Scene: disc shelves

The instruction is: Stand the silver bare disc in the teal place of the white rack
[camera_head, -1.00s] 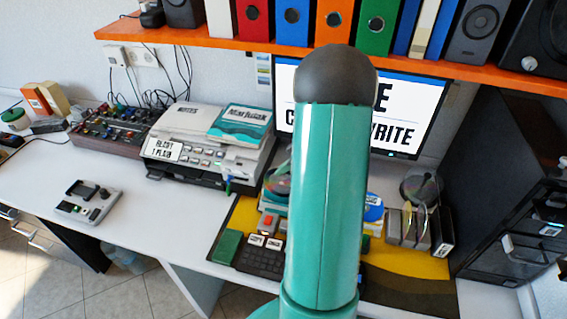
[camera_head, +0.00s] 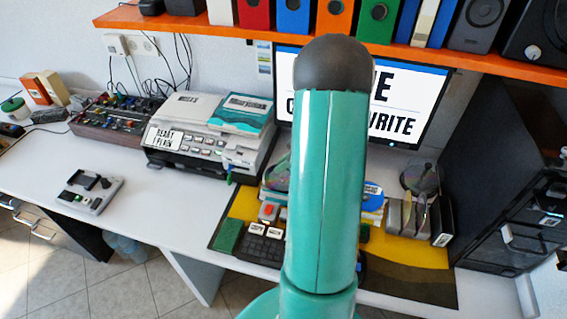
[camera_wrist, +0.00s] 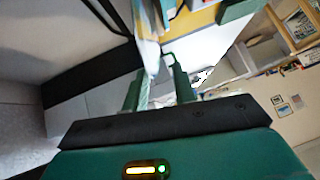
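In the head view, clear-looking discs (camera_head: 421,180) stand on edge in a grey holder (camera_head: 396,214) to the right of my arm. More discs (camera_head: 277,175) show at the left edge of my arm. I cannot tell which disc is the silver bare one. The white rack and its teal place cannot be made out; my teal arm covers the middle of the desk. My gripper is hidden in the head view. In the wrist view my gripper (camera_wrist: 156,72) has its two green fingers apart, with no disc seen between them.
A yellow and dark mat (camera_head: 420,252) lies under the disc holders, with a black keypad (camera_head: 258,246) at its front. A monitor (camera_head: 425,95) stands behind, under an orange shelf (camera_head: 190,30). A printer (camera_head: 205,140) stands left. The desk's front left is mostly clear.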

